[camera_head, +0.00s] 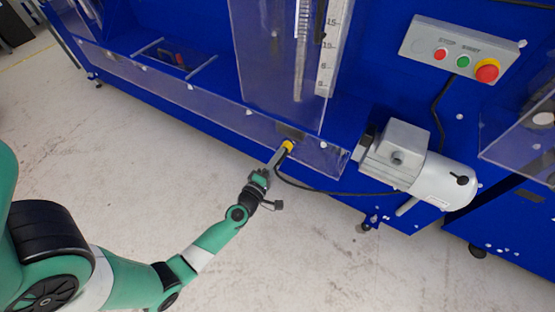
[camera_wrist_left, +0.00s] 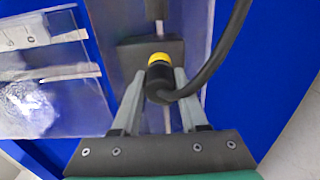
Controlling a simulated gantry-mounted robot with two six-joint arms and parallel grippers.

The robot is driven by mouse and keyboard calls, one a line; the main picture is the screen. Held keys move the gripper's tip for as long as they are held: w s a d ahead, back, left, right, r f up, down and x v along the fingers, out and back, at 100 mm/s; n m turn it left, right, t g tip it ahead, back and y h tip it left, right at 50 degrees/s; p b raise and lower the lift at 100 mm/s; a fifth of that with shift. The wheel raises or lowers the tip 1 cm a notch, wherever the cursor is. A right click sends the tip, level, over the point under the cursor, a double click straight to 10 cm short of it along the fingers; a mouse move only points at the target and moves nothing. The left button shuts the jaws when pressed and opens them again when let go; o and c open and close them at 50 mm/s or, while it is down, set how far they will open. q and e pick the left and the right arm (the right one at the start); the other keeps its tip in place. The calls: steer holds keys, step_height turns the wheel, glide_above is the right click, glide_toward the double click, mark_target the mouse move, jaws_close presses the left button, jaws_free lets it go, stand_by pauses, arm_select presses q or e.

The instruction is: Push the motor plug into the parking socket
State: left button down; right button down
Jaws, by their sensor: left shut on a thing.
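The motor plug (camera_head: 287,146) is yellow and black, with a black cable running from it to the grey motor. My left gripper (camera_head: 281,154) is shut on the plug at the front of the blue machine. In the left wrist view the plug (camera_wrist_left: 160,72) sits between the two fingers of the gripper (camera_wrist_left: 160,82), its yellow end facing a dark block (camera_wrist_left: 130,52). That block, likely the parking socket, also shows in the head view (camera_head: 290,131). I cannot tell whether the plug touches it or is seated in it. My right gripper is not in view.
The grey motor (camera_head: 400,155) juts out to the right, and its cable (camera_head: 335,192) hangs in a loop beside my gripper. A clear guard (camera_head: 215,105) runs along the machine's front. A control box (camera_head: 458,50) is at upper right. The floor in front is clear.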

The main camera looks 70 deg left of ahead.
arm_select(q)
steer(key=shift+w+a, duration=0.25)
steer(key=shift+w, duration=0.1)
steer(key=c, duration=0.8)
jaws_free()
steer(key=shift+c, duration=0.2)
steer(key=o, duration=0.5)
steer(key=shift+w+a, duration=0.15)
steer(key=shift+v, duration=3.1)
